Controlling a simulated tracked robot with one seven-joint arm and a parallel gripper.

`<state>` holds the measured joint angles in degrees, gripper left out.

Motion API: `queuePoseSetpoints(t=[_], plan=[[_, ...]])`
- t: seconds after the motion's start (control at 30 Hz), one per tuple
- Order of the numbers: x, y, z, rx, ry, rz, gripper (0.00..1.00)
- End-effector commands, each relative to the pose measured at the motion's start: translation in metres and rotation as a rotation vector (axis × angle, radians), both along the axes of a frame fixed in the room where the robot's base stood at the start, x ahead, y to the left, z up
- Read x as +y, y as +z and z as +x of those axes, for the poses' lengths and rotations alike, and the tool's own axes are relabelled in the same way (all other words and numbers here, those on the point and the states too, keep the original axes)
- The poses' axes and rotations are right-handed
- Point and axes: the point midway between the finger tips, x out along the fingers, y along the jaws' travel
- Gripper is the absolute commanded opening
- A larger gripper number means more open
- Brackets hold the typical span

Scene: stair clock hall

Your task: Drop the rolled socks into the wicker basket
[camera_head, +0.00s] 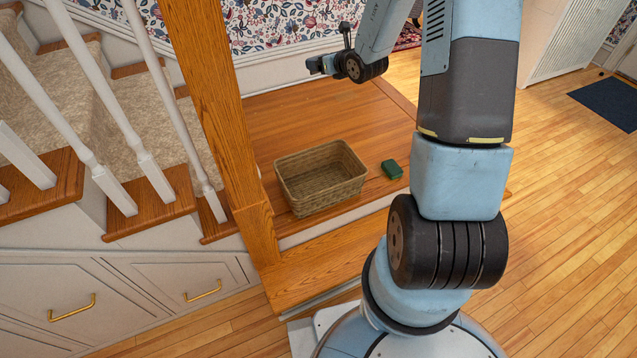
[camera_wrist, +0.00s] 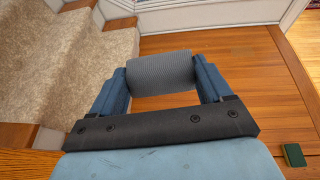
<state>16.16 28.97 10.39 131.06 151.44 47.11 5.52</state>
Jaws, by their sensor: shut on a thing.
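The rolled socks (camera_wrist: 160,73) are a grey ribbed roll, held crosswise between the two blue fingers of my gripper (camera_wrist: 161,84) in the wrist view. My gripper is shut on them, above the wooden landing. In the head view my gripper (camera_head: 318,65) is small and dark at the far side of the landing, and the socks are hard to make out there. The wicker basket (camera_head: 322,197) stands upright on the landing, nearer to my base than the gripper. Its visible inside looks empty. The basket does not show in the wrist view.
A small green box-like object (camera_head: 391,169) lies right of the basket; it also shows in the wrist view (camera_wrist: 293,155). A wooden newel post (camera_head: 214,100) and white balusters stand left of the basket. Carpeted stairs (camera_wrist: 75,60) rise at left. The landing (camera_head: 365,115) behind the basket is clear.

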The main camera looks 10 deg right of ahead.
Motion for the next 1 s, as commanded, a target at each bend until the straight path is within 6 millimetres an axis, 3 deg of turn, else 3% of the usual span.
queuePoseSetpoints(t=[0.17,0.53,0.8,1.0], plan=[[-0.005,-0.028,0.004,0.005,0.032,0.001,0.50],[-0.017,-0.135,0.003,0.007,0.176,0.004,0.50],[-0.020,-0.219,-0.015,0.005,0.287,0.004,0.50],[-0.018,-0.267,-0.034,0.003,0.354,0.003,0.50]])
